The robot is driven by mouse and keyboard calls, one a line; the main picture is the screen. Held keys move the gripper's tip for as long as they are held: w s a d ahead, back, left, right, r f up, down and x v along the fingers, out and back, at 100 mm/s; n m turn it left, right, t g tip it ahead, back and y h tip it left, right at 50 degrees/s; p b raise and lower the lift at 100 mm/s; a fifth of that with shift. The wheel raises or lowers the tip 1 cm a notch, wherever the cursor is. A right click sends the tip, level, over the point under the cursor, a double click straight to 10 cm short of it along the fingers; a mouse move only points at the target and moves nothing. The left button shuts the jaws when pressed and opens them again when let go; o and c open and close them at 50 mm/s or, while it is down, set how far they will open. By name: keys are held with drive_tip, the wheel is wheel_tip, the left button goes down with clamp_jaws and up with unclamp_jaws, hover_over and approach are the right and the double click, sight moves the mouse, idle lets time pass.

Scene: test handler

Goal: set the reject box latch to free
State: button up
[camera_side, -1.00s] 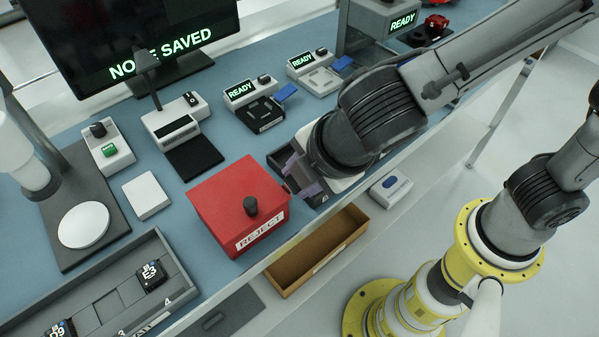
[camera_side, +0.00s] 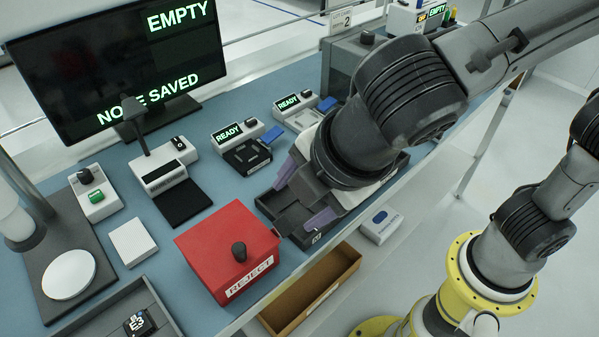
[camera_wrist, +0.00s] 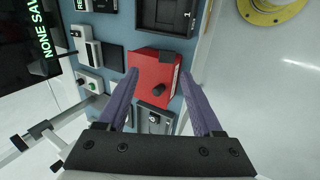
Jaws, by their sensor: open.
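The red reject box (camera_side: 212,245) stands near the front edge of the bench, with a REJECT label on its front. A black knob (camera_side: 239,252) stands up from its top; I cannot read its setting. My gripper (camera_side: 303,195) has two purple fingers spread apart with nothing between them. It is to the right of the box, above a dark tray (camera_side: 268,204), and touches neither box nor knob. In the wrist view the red box (camera_wrist: 145,68) and its knob (camera_wrist: 158,90) show between the open fingers, farther off.
A brown open bin (camera_side: 345,262) sits below the bench edge in front. A white block (camera_side: 132,242) and a black pad (camera_side: 183,203) lie left of and behind the box. A READY device (camera_side: 247,157) is behind. A monitor (camera_side: 120,60) reads EMPTY and NONE SAVED.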

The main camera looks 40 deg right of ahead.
drive_tip(key=shift+r, duration=2.15)
